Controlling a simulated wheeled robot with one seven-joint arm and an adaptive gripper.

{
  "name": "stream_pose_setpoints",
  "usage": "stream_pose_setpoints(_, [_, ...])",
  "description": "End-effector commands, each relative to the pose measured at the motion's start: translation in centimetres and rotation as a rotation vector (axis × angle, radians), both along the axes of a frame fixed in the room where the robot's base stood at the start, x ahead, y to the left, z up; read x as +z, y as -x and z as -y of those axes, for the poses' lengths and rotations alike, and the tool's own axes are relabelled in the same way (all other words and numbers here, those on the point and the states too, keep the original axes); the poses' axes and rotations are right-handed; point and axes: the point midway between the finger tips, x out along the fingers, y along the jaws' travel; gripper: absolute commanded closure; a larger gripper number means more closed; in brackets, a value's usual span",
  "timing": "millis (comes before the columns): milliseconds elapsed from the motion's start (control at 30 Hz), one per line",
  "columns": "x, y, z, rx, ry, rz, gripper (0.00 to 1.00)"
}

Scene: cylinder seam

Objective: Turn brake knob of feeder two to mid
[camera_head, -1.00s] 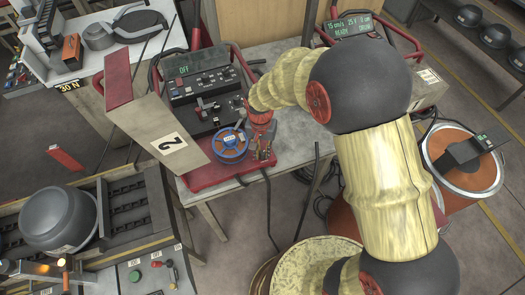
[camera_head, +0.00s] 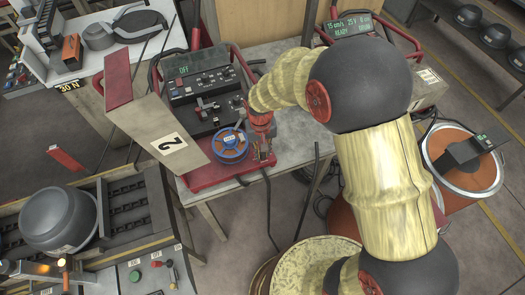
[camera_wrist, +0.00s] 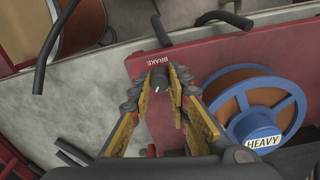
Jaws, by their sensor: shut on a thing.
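Feeder two (camera_head: 172,143) is the red and beige machine with a "2" plate, a dark control panel and a lit display reading "OFF". Its brake knob (camera_wrist: 159,80) is small and black with a white pointer mark, on the red base beside the word "BRAKE". The pointer faces toward the bottom of the wrist view. My gripper (camera_wrist: 161,82) has its yellow-padded fingers on both sides of the knob and is shut on it. In the head view my gripper (camera_head: 263,153) points down at the front right of feeder two's base and hides the knob.
A blue-flanged wire spool (camera_wrist: 265,108) marked "HEAVY" sits close beside my gripper; it also shows in the head view (camera_head: 230,145). Black cables hang over the table edge. Another feeder (camera_head: 425,85) with a lit display stands to the right. A copper-coloured drum (camera_head: 465,180) stands at far right.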

Motion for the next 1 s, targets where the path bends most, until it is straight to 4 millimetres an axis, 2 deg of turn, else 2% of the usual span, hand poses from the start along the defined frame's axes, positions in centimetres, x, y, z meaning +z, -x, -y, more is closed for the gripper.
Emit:
stream_pose_setpoints(500, [0.07, 0.01, -0.03, 0.446, 0.000, 0.001, 1.00])
stream_pose_setpoints(1000, [0.07, -0.01, -0.02, 0.631, -0.001, 0.002, 1.00])
